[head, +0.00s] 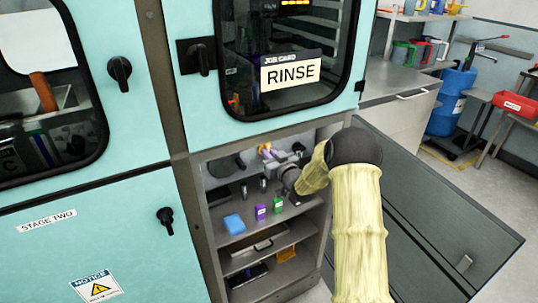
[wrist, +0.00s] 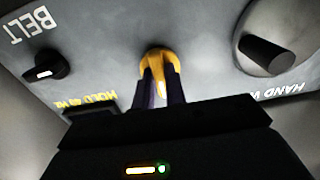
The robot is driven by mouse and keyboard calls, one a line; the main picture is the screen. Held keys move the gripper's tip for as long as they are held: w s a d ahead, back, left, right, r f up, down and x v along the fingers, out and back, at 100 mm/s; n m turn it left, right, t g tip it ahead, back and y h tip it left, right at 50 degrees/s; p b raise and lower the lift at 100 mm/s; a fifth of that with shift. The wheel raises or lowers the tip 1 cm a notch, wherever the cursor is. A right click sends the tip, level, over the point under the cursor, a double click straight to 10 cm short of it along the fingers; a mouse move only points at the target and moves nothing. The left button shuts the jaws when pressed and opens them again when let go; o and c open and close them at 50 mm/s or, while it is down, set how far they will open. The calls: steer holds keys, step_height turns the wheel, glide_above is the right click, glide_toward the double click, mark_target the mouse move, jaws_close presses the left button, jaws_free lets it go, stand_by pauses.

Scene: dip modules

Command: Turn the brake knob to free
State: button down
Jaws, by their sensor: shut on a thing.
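A yellow knob (wrist: 157,62) is on a grey panel (wrist: 110,45) in the wrist view, between my two dark fingers. No label reading brake or free shows, so I cannot confirm it is the brake knob. A pale mark shows on its lower part. My gripper (wrist: 160,88) is shut on this knob, with the fingertips at its sides. In the head view, my gripper (head: 284,170) reaches into the open lower compartment, and a small orange-yellow part (head: 266,151) shows just beyond it. The fingers' contact is too small to see there.
A blue block (head: 235,224), purple box (head: 260,211) and green box (head: 278,205) stand on the shelf. The dark door (head: 440,225) hangs open right.

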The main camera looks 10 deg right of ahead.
steer(key=shift+s+f, duration=0.15)
steer(key=shift+f, duration=0.25)
steer(key=c, duration=1.7)
jaws_free()
steer(key=shift+o, duration=1.3)
steer(key=shift+r, duration=0.15)
steer(key=shift+r, duration=0.1)
steer(key=b+v, duration=0.1)
steer(key=v, duration=1.6)
steer(key=shift+s, duration=0.15)
